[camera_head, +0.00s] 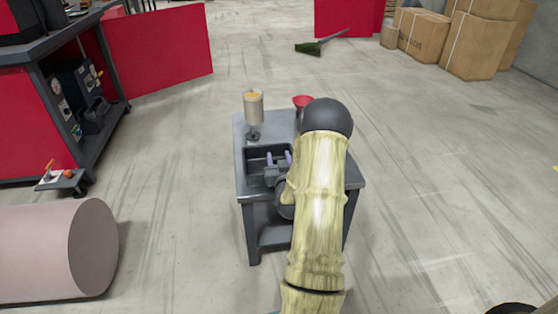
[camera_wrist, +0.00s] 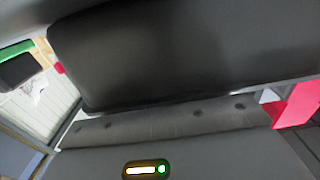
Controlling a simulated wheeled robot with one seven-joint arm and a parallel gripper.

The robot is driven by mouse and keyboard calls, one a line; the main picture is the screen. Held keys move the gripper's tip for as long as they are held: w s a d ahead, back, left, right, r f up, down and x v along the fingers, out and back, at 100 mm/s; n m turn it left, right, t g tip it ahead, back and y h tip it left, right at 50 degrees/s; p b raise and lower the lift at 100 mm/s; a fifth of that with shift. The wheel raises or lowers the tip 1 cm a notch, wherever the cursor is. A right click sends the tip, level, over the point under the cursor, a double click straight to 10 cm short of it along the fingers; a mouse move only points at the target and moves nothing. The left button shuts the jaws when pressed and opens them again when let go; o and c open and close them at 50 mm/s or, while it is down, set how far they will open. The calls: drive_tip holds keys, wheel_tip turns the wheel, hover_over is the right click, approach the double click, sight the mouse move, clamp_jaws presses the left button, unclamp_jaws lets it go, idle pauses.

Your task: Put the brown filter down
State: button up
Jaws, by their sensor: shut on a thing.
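My gripper (camera_head: 279,161) is low over the dark bin (camera_head: 252,168) on the small grey table (camera_head: 241,191). Its two pale purple fingers point into or just above the bin; I cannot tell which. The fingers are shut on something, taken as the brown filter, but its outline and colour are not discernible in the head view. In the wrist view a large dark block fills the upper middle, and no brown filter can be made out there. My arm covers the right part of the table.
A grey canister with an orange-yellow top (camera_head: 254,110) stands on a small base at the table's back left. A red funnel-like cup (camera_head: 302,101) is at the back right, partly behind my arm. A pink cylinder (camera_head: 60,250) lies left; open floor surrounds the table.

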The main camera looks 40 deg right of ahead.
drive_tip(key=shift+f, duration=0.2)
drive_tip(key=o, duration=1)
drive_tip(key=shift+r, duration=0.1)
drive_tip(key=shift+r, duration=0.2)
drive_tip(key=p+v, duration=0.2)
drive_tip(key=v, duration=1)
drive_tip(key=shift+f+p, duration=0.1)
drive_tip(key=shift+p, duration=0.3)
